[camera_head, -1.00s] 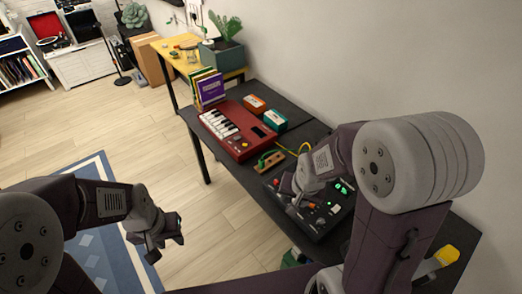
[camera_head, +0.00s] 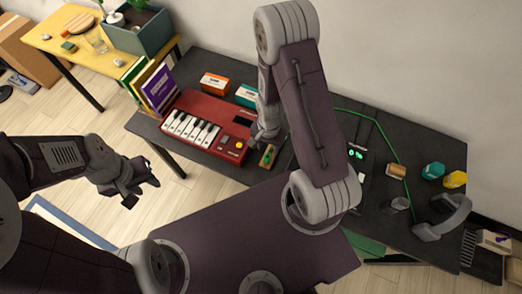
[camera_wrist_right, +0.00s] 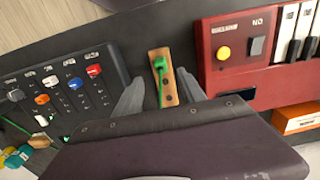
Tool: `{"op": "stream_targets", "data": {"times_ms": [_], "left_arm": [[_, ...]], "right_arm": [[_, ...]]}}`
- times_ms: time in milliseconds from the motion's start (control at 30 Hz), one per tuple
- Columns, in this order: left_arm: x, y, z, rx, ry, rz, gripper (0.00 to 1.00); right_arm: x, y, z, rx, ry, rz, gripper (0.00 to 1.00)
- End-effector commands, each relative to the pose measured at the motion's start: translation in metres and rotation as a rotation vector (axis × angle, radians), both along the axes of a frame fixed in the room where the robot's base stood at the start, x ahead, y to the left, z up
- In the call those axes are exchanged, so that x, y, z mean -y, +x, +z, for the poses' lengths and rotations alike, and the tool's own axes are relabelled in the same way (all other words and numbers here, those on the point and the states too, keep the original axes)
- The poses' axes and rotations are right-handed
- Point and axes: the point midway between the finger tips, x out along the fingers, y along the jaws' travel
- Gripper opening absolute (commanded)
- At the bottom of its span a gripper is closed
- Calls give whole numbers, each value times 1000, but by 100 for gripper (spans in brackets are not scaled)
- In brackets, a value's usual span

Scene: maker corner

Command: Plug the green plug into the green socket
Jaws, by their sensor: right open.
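The green plug (camera_wrist_right: 160,68) stands in a small wooden block (camera_wrist_right: 153,53), and a green cable runs from it between my right fingers. The block also shows in the head view (camera_head: 268,157), between the red keyboard and the black mixer. My right gripper (camera_wrist_right: 160,95) is open, with one finger on each side of the block's near part; I cannot tell whether it touches. In the head view my right gripper (camera_head: 262,133) is partly hidden by its arm. My left gripper (camera_head: 142,192) is open and empty above the floor. I cannot make out a green socket.
The red keyboard (camera_head: 208,127) lies left of the block. The black mixer (camera_wrist_right: 68,90) is on its other side, mostly behind my right arm in the head view. A green cable (camera_head: 397,145) crosses the dark table. Headphones (camera_head: 443,219) lie at the right.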

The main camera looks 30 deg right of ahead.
Motion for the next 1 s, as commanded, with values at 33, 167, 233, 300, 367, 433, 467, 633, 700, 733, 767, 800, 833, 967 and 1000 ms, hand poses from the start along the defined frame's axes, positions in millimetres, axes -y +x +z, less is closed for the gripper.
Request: {"op": "stream_targets", "data": {"times_ms": [33,167,233,300,367,433,467,633,700,733,767,800,833,967,1000], "left_arm": [[0,0,3,0,0,0,36],[0,0,3,0,0,0,36],[0,0,2,0,0,0,36],[0,0,2,0,0,0,36],[0,0,2,0,0,0,36],[0,0,3,0,0,0,36],[0,0,3,0,0,0,36],[0,0,5,0,0,0,36],[0,0,5,0,0,0,36],[0,0,5,0,0,0,36],[0,0,5,0,0,0,36],[0,0,4,0,0,0,36],[0,0,4,0,0,0,36],[0,0,5,0,0,0,36],[0,0,6,0,0,0,36]], "right_arm": [[1,-2,1,-7,1,-3,47],[1,-2,1,-6,0,-4,47],[1,-2,1,-6,0,-4,47],[1,-2,1,-6,0,-3,47],[1,-2,-1,-7,1,-3,47],[1,-2,-10,-8,1,-3,47],[1,-3,-15,-10,1,-2,47],[1,-1,-35,-7,1,-2,47],[1,-1,-37,-6,0,-2,47],[1,-1,-38,-6,0,-2,47],[1,-1,-38,-6,0,-2,47],[1,-1,-38,-5,0,-3,47],[1,-1,-37,-5,0,-2,47],[1,-1,-38,-6,0,-3,47],[0,-1,-41,-7,1,-2,47]]}}
